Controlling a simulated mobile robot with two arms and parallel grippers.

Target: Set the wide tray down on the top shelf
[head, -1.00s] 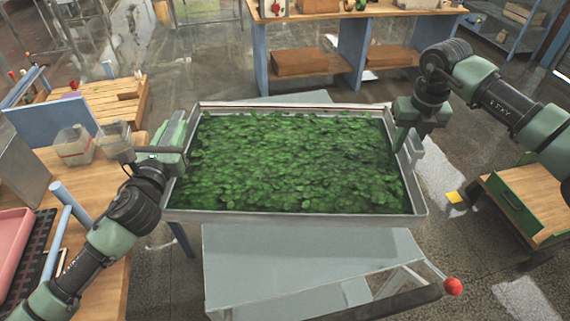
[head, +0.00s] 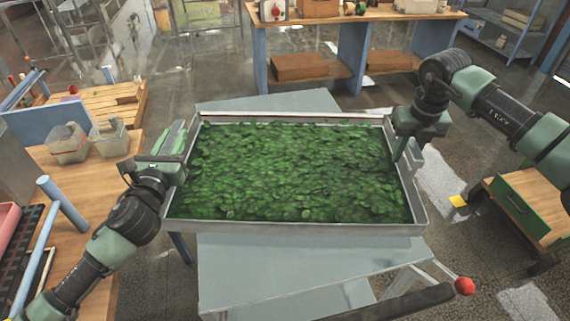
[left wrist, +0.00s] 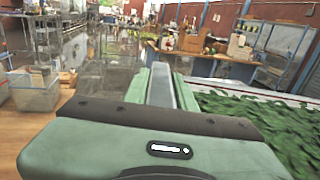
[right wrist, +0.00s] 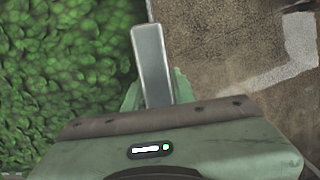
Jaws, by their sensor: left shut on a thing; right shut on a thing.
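The wide tray (head: 300,229) is a shallow metal tray full of green leaves, in the middle of the head view. It looks level, over the grey top shelf (head: 280,265) of a cart whose surface shows behind and in front of it. I cannot tell whether the tray touches the shelf. My left gripper (head: 180,157) is shut on the tray's left side, and my right gripper (head: 401,147) is shut on its right side. The leaves also show in the left wrist view (left wrist: 265,125) and the right wrist view (right wrist: 60,80). The tray hides the shelf's middle.
The cart's handle has a red knob (head: 464,286) at the front right. A wooden bench (head: 95,180) with clear bins (head: 68,143) stands close on the left. A blue-legged workbench (head: 365,50) is behind.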

